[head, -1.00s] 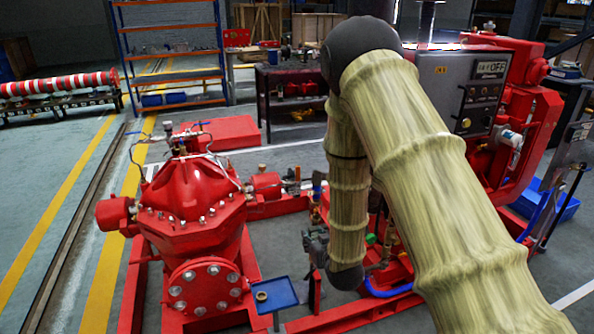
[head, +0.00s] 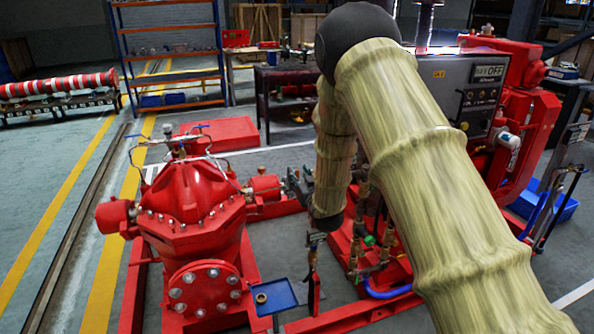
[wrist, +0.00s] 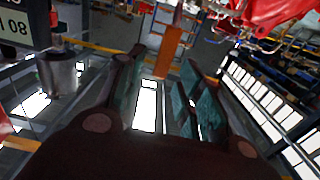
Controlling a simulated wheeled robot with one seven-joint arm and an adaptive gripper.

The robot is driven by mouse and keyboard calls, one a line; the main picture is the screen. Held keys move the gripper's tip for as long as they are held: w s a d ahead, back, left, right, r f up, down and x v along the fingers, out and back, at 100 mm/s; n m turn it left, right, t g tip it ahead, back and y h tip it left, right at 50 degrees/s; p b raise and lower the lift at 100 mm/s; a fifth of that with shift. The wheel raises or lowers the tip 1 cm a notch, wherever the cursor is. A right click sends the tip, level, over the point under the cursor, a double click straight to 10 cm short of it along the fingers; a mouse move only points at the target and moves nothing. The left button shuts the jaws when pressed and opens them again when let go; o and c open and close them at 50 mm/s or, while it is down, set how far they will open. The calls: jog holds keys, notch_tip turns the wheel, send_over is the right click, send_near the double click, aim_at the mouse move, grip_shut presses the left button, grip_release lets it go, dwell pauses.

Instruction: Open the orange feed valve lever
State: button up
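My gripper (head: 294,186) is open, its dark fingers pointing left beside the red pump's right end in the head view. In the wrist view the fingers of my gripper (wrist: 163,58) stand apart with a gap between them. A flat orange bar (wrist: 170,50) shows between and beyond the fingertips in that view. It may be the feed valve lever, but I cannot tell for sure. No contact with it shows. In the head view I cannot make out the orange lever; my arm hides part of the pumpset. A dark valve-like fitting (head: 315,239) stands below my gripper.
The red pump (head: 190,200) stands at left on its red frame. Brass pipe fittings (head: 357,245) and a blue hose (head: 385,292) lie behind my arm. The control panel (head: 455,90) stands at right. A small blue tray (head: 280,294) is in front.

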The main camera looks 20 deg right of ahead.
jog(key=shift+w, duration=1.3)
jog(key=shift+a, duration=0.1)
grip_shut()
